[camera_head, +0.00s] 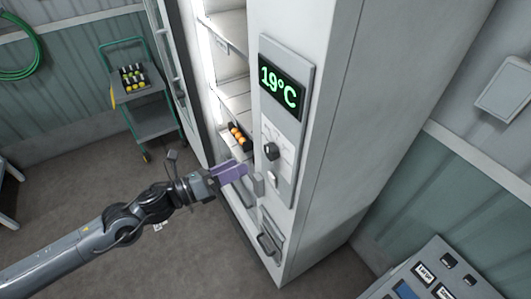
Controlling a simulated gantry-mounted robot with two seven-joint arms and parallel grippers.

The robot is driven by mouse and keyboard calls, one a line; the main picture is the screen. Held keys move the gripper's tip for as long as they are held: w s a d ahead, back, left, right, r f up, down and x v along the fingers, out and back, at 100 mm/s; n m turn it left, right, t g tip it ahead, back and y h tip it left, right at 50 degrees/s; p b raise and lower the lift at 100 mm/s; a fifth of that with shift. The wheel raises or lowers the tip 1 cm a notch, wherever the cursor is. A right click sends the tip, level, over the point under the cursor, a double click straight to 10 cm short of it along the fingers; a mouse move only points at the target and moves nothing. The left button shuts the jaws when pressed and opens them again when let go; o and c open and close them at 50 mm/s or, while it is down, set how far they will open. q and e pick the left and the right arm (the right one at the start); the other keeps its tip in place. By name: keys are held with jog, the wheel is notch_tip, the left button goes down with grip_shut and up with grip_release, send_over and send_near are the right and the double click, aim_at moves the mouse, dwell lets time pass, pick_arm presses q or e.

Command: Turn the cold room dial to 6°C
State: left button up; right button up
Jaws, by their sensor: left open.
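The cold room display (279,87) reads 19°C in green digits on the cabinet's front panel. Below it the black dial (271,151) sits on the light grey panel (287,140). My left gripper (244,172), with purple fingers, is open and empty, to the left of and a little below the dial. It appears apart from the dial. My right gripper does not show.
The cold room cabinet (325,110) stands with its door (170,50) open, and a tray of orange and yellow produce (238,137) is on a shelf. A green trolley (150,122) stands at the back left. A labelled control box (435,275) is at the lower right.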

aim_at(268, 153)
pick_arm(q)
jog(key=p+x, duration=0.2)
jog(key=x, duration=0.6)
jog(key=shift+r+p, duration=0.1)
jog(key=shift+p, duration=0.2)
jog(key=shift+x, duration=0.9)
jog(key=c, duration=1)
jog(key=shift+c, duration=0.2)
